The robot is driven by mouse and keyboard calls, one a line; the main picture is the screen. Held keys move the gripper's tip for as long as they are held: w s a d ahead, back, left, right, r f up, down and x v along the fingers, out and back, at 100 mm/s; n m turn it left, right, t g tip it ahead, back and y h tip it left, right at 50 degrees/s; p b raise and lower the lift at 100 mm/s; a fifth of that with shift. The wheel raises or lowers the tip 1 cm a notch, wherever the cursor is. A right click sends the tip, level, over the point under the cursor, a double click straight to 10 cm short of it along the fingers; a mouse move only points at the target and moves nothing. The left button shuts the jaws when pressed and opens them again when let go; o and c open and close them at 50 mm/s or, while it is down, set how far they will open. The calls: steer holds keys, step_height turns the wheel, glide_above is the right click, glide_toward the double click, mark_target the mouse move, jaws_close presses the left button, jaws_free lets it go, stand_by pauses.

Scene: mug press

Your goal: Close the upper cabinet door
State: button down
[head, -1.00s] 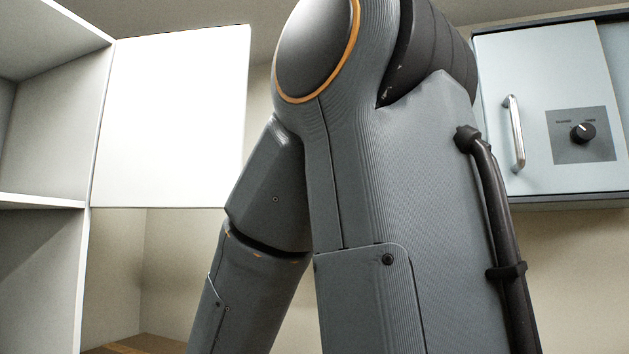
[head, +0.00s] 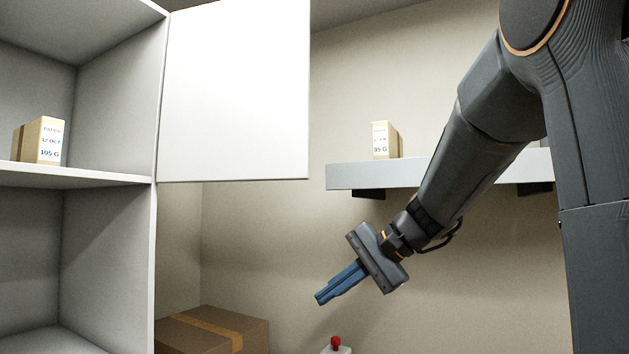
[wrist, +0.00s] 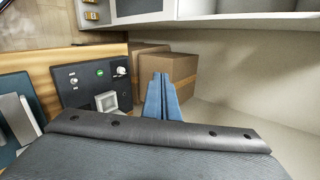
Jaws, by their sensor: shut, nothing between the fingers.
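The upper cabinet (head: 110,110) stands at the left of the head view with its inside exposed. Its white door (head: 235,95) stands open, swung out to the right from the cabinet's right side wall. My gripper (head: 320,298) is below and to the right of the door, apart from it. Its blue fingers are together and empty, pointing down and left. The fingers also show in the wrist view (wrist: 160,95), in front of cardboard boxes (wrist: 185,75). The door cannot be made out for certain in the wrist view.
A small labelled box (head: 42,140) sits on the cabinet shelf. Another box (head: 385,139) stands on a wall shelf (head: 430,174) behind my arm. A large carton (head: 212,330) and a red knob (head: 336,342) are below. A control panel (wrist: 92,82) shows in the wrist view.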

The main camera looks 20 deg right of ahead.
steer(key=s+d+r+n+t+y, duration=0.1)
steer(key=d+r+t+y, duration=0.2)
steer(key=r, duration=1.2)
steer(key=s+d+r+t+y, duration=0.1)
steer(key=d+r+t+y, duration=0.15)
steer(key=r, duration=1.25)
steer(key=p+x, duration=0.3)
steer(key=x, duration=0.7)
steer(key=shift+s+a+r+p, duration=0.15)
steer(key=shift+s+a+p, duration=0.05)
steer(key=shift+s+p, duration=0.1)
steer(key=shift+g, duration=0.25)
